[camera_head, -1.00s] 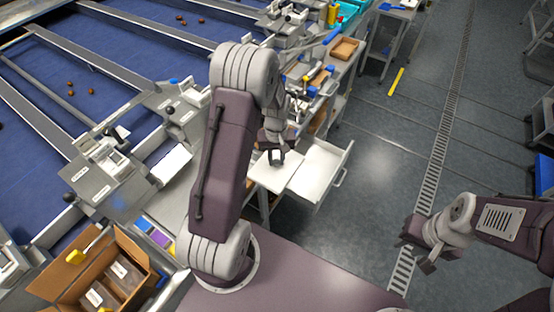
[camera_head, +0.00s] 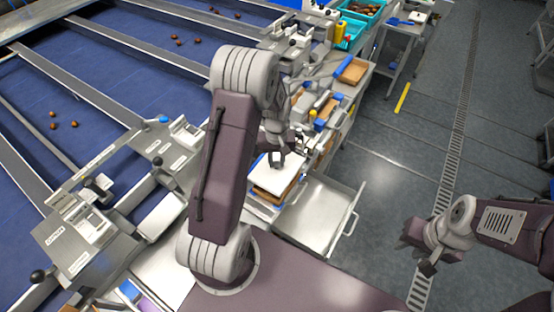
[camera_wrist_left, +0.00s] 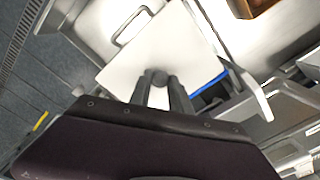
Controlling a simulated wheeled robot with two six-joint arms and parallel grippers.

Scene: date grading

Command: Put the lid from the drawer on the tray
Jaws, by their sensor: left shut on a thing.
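My left gripper (camera_head: 277,162) is shut on the dark knob of the white, flat, square lid (camera_head: 268,175). The left wrist view shows the knob between its two fingertips (camera_wrist_left: 160,80) and the lid (camera_wrist_left: 150,55) spread below them. In the head view a brown tray (camera_head: 273,191) shows just below the lid's near edge; I cannot tell the gap between them. The drawer (camera_head: 318,218) stands pulled out to the right, its visible floor bare. My right gripper (camera_head: 424,258) hangs over the floor at the right, away from the objects; its jaw opening is unclear.
Other brown trays (camera_head: 353,71) and small tools stand along the bench behind the lid. The drawer's handle (camera_head: 352,222) juts out over the aisle. Sloped blue sorting beds (camera_head: 120,85) fill the left. The grey floor (camera_head: 400,145) to the right is open.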

